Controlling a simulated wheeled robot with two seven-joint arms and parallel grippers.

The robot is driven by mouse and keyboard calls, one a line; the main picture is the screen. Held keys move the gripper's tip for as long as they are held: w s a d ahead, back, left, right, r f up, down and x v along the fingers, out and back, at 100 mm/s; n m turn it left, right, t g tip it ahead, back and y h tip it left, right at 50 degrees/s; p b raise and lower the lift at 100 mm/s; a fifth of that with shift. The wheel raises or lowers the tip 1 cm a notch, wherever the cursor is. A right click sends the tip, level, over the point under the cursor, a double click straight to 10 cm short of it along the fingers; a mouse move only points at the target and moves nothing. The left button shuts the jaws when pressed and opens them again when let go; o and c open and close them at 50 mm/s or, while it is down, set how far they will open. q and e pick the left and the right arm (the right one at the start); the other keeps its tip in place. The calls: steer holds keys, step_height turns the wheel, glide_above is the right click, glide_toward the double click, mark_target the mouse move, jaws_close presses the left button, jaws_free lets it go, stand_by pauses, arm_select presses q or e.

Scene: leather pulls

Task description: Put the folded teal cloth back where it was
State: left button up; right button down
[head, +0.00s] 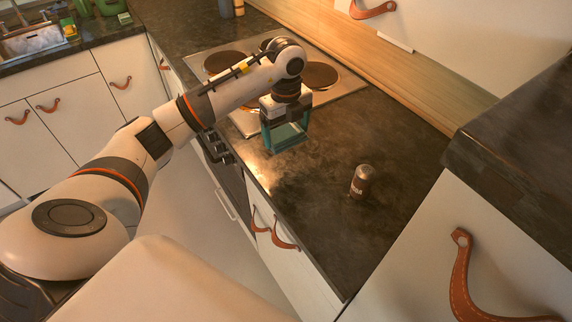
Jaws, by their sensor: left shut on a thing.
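My left gripper (285,124) reaches in over the dark worktop beside the front right of the hob, pointing down. It is shut on the folded teal cloth (287,136), which shows between and just below its fingers. I cannot tell whether the cloth touches the worktop or hangs just above it. My right gripper is not in view.
A small dark jar with a pale lid (361,181) stands on the worktop (330,222), right of the cloth. The hob (340,84) with several round plates lies behind my gripper. The worktop around the jar is clear. A raised dark counter (515,140) bounds the right.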

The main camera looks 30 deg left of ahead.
arm_select(q)
steer(key=shift+a+f, duration=0.15)
steer(key=shift+f, duration=0.2)
steer(key=p, duration=0.2)
glide_above(286, 165)
step_height(286, 165, down, 4)
steer(key=shift+f, duration=0.8)
step_height(286, 165, down, 3)
steer(key=shift+f, duration=0.2)
steer(key=o, duration=0.6)
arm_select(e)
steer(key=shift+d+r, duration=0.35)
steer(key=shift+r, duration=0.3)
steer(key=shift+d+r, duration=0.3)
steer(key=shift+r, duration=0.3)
arm_select(q)
step_height(286, 165, up, 12)
steer(key=b, duration=0.2)
steer(key=shift+b, duration=0.4)
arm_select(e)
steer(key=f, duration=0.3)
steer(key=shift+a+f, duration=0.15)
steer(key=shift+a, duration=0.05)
